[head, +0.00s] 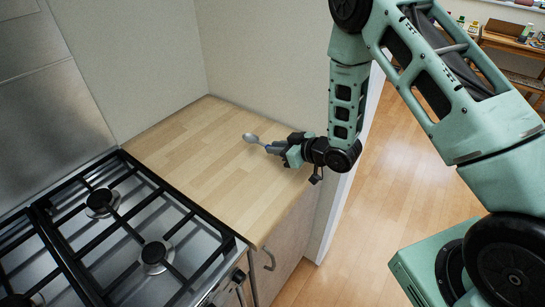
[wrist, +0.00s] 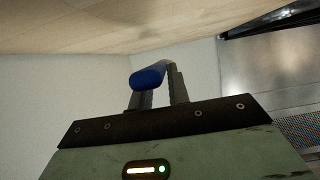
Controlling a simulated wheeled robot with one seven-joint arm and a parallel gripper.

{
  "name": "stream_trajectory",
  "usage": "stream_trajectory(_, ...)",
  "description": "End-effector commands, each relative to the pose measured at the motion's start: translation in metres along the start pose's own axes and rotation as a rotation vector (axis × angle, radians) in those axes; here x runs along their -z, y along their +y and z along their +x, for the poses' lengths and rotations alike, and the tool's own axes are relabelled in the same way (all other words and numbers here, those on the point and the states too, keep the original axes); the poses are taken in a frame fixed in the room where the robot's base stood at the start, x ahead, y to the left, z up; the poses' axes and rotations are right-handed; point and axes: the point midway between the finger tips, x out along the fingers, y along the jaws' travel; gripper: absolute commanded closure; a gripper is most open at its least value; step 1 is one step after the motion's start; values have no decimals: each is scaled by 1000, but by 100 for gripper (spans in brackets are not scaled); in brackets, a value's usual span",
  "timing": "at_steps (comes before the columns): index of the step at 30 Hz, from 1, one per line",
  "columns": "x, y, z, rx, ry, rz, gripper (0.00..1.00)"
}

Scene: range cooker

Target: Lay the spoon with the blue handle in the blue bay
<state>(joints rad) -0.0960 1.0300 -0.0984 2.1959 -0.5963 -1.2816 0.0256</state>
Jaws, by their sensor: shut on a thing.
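My gripper (head: 275,149) is over the right part of the wooden worktop, shut on the spoon. The spoon's silver bowl (head: 250,138) sticks out to the left of the fingers in the head view. In the wrist view the spoon's thick blue handle (wrist: 148,77) shows between the two grey fingers of my gripper (wrist: 160,88). The bowl end is hidden in the wrist view. I cannot tell how high the spoon is above the worktop. No blue bay shows in either view.
The wooden worktop (head: 190,160) is otherwise bare, with walls behind it. A gas hob (head: 125,235) with black grates adjoins it on the left. A cabinet handle (head: 269,260) is on the front below. A table with small items (head: 510,40) stands far off at upper right.

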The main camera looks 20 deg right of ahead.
Motion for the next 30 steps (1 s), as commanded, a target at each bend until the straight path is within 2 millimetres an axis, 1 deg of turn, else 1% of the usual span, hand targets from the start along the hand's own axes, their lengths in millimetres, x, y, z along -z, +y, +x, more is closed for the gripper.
stream_trajectory(7, -16, 0, 7, 0, -1, 1, 100)
stream_trajectory(12, -36, 0, 15, 0, -2, 1, 100)
stream_trajectory(15, -44, 0, 18, 0, -1, 1, 100)
stream_trajectory(25, -47, 0, 20, -1, 1, 0, 100)
stream_trajectory(29, -51, 0, 22, -1, 1, 0, 100)
stream_trajectory(30, -50, 0, 21, -1, 1, 0, 71)
